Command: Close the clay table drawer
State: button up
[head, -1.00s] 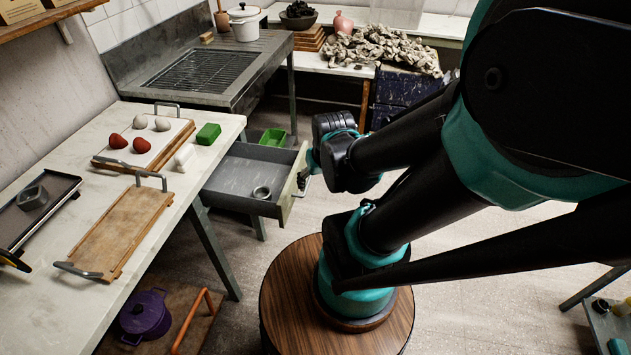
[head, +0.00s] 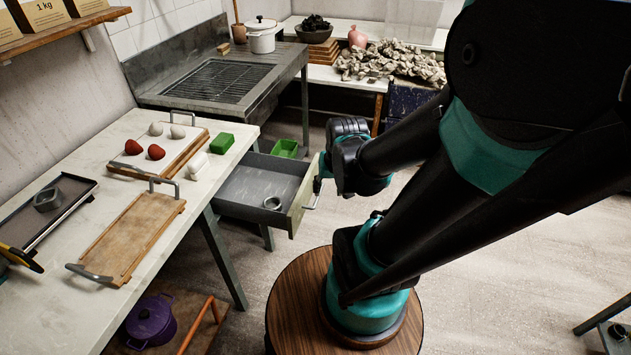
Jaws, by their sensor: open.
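The clay table (head: 130,262) is the pale-topped table at left. Its grey drawer (head: 245,188) is pulled out from the right side, with its light front panel (head: 303,203) facing right. A small grey ring (head: 272,203) lies inside the drawer near the front. My gripper (head: 314,197) is at the outer side of the front panel, at about handle height. Its jaws are open, but small and partly hidden by the wrist. I cannot tell whether they touch the handle or panel.
A wooden tray (head: 128,240), a board with red and grey lumps (head: 172,163) and a green block (head: 222,143) lie on the table. A green bin (head: 285,148) is behind the drawer. A round wooden stool-like top (head: 290,300) is below my arm.

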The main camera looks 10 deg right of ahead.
jog(key=w+d+m, duration=0.1)
jog(key=w+m, duration=0.2)
jog(key=w+d+m+y, duration=0.1)
jog(key=w+m, duration=0.2)
jog(key=w+d+r+m+g, duration=0.1)
jog(key=w+m, duration=0.2)
jog(key=m, duration=0.1)
jog(key=shift+d, duration=0.3)
grip_shut()
jog(key=w+d+f+m+y, duration=0.2)
jog(key=w+d+f+m, duration=0.1)
jog(key=w+d+m, duration=0.7)
jog(key=w+a+f+m, duration=0.2)
jog(key=w+a+f, duration=0.1)
jog(key=a+f, duration=0.6)
jog(key=shift+g+y, duration=0.3)
jog(key=shift+g, duration=0.1)
